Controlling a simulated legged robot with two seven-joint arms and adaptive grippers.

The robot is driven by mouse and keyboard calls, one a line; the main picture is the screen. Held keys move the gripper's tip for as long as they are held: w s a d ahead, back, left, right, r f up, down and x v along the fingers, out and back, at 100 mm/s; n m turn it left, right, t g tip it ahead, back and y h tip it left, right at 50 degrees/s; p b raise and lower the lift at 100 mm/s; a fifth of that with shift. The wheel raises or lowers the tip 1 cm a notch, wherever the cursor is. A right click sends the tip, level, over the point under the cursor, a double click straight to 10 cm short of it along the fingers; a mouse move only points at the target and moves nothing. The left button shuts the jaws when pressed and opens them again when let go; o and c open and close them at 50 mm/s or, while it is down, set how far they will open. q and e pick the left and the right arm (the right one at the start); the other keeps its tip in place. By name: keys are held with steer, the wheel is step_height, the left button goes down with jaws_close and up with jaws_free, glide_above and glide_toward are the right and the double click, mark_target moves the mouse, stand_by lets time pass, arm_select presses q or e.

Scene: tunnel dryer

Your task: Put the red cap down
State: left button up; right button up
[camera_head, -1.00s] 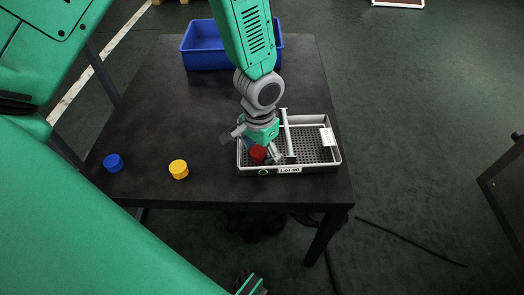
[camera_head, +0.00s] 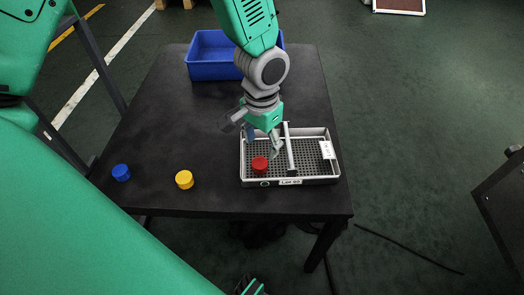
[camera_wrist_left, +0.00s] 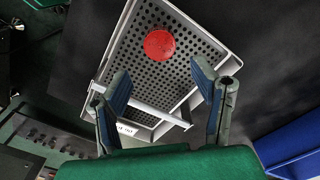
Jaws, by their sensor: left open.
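The red cap (camera_head: 260,164) rests on the perforated floor of the grey tray (camera_head: 333,160), in the left compartment near the front wall. It also shows in the left wrist view (camera_wrist_left: 159,44), apart from the fingers. My left gripper (camera_head: 262,145) is open and empty just above and behind the cap, over the tray's left part. In the left wrist view its two fingers (camera_wrist_left: 162,98) are spread wide with nothing between them. My right gripper (camera_head: 250,287) shows only as a small part at the bottom edge, and its jaws cannot be made out.
A divider bar (camera_head: 288,150) splits the tray. A blue cap (camera_head: 121,172) and a yellow cap (camera_head: 184,179) sit on the dark table (camera_head: 150,120) to the left. A blue bin (camera_head: 210,58) stands at the back. The table's middle left is clear.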

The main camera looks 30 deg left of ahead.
mark_target(261, 162)
arm_select(q)
step_height(261, 162, up, 5)
steer(key=shift+f+p, duration=0.15)
steer(key=shift+p, duration=0.5)
